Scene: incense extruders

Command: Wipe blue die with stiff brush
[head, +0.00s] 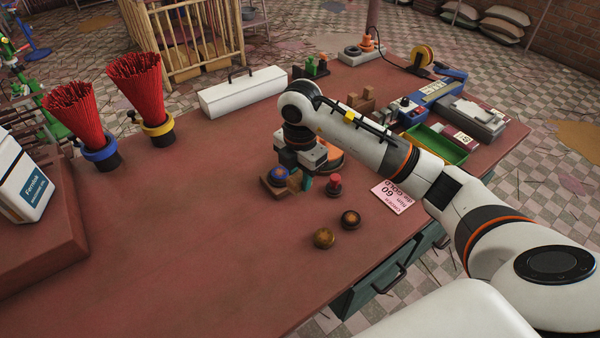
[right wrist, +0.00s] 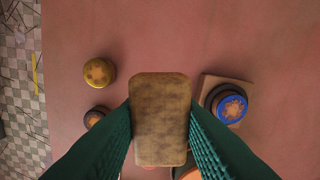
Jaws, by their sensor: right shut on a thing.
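The blue die (head: 279,174) is a short dark cylinder with a blue ring and an orange mark on top. It sits on a small square wooden block (head: 268,189); in the right wrist view the die (right wrist: 231,106) is right of my fingers. My right gripper (head: 306,182) points down just right of the die. Its green fingers (right wrist: 160,135) are shut on a brown, rounded-rectangular block, which I take to be the stiff brush (right wrist: 160,105). The brush's bristles are hidden. The brush and blue die appear apart in the wrist view. My left gripper is not in view.
A gold die (head: 324,238), a dark die (head: 350,219) and a red-topped piece (head: 333,184) stand near the gripper. A pink card (head: 393,196) and green tray (head: 437,144) lie right. Red stick bundles (head: 136,82) stand left. The table's left middle is clear.

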